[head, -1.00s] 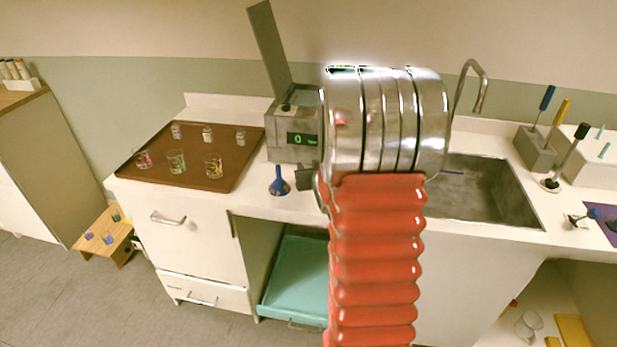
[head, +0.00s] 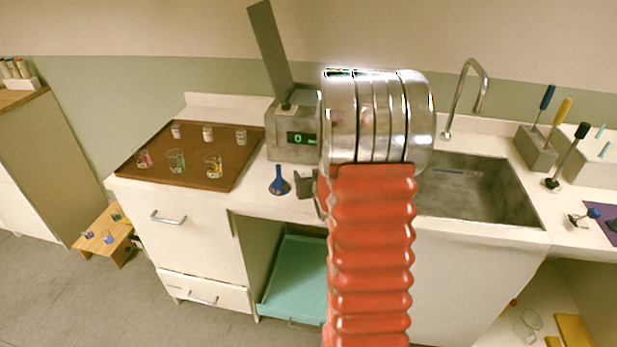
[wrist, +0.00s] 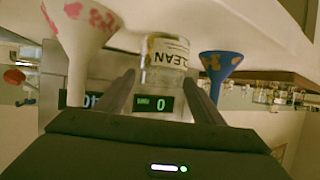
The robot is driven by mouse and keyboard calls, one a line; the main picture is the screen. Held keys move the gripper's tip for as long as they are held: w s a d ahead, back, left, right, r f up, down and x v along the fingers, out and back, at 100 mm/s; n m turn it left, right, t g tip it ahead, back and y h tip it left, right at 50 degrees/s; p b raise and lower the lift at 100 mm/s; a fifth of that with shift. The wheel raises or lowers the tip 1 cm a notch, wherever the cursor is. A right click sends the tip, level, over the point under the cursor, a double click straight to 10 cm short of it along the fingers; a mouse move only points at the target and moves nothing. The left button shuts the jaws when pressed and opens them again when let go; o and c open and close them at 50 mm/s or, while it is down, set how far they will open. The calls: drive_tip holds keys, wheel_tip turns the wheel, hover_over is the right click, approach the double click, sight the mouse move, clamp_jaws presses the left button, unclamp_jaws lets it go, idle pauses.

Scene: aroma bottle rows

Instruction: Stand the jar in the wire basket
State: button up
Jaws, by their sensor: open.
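I cannot tell whether the tips reach past the jar's side. In the head view one dark finger of my gripper (head: 305,184) shows left of my arm. The jar is not visible there, probably hidden by my arm. I cannot make out the wire basket in either view.
A blue funnel (head: 279,182) stands close beside my gripper; a white, pink-spotted funnel (wrist: 80,35) is on the jar's other side. A grey scale (head: 290,140) with a raised lid is behind. A brown tray (head: 150,178) holds several glasses and bottles. The sink (head: 480,190) lies right.

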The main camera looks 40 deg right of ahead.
drive_tip(key=shift+r, duration=0.15)
drive_tip(key=shift+s+a, duration=0.1)
drive_tip(key=shift+s, duration=0.1)
drive_tip(key=v, duration=1.1)
drive_tip(key=shift+s+r, duration=0.2)
drive_tip(key=shift+s, duration=0.05)
drive_tip(key=shift+a, duration=0.1)
idle(0.4)
